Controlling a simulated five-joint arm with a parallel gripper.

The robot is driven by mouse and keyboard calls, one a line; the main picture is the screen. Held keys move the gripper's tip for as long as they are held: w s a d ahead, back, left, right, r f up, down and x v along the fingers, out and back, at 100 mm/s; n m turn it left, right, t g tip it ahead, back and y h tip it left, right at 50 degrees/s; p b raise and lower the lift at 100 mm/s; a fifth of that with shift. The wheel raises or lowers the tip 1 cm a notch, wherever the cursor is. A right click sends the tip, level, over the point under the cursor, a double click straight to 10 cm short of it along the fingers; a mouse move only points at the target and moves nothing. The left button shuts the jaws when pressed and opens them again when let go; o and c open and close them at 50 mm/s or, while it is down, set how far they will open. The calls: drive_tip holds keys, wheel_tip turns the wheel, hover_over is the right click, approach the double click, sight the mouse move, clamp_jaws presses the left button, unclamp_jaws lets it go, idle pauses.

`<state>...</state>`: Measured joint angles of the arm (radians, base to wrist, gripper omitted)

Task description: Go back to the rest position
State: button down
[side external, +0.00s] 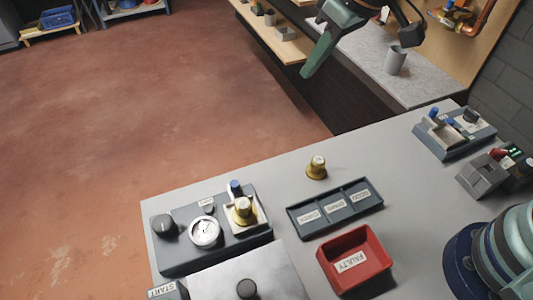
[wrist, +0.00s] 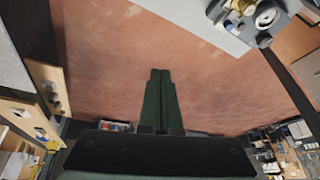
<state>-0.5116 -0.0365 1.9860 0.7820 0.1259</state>
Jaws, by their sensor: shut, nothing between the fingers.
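My gripper (side external: 319,56) is raised at the top of the side view, above the floor edge beside the back counter. Its green fingers point down and to the left. In the wrist view my gripper (wrist: 160,75) shows two dark green fingers pressed together with nothing between them, over the red-brown floor. My base stands at the lower right of the side view. The gripper is well clear of the grey table (side external: 275,168) and touches nothing that I can see.
On the table are a gauge station (side external: 205,232), a brass-coloured part (side external: 316,168), a three-compartment tray (side external: 335,208), a red FAULTY bin (side external: 355,259) and a fixture (side external: 453,131). A grey cup (side external: 395,60) stands on the back counter, near my arm. The floor is open at left.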

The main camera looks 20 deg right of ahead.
drive_tip(key=s+d+m+h, duration=0.1)
drive_tip(key=s+d, duration=0.3)
drive_tip(key=d, duration=0.6)
drive_tip(key=s+d+r+m+t+h, duration=0.1)
drive_tip(key=s+d+m, duration=0.2)
drive_tip(key=d, duration=0.8)
drive_tip(key=shift+s+r+t, duration=0.15)
drive_tip(key=shift+s+t, duration=0.15)
drive_tip(key=shift+s, duration=0.7)
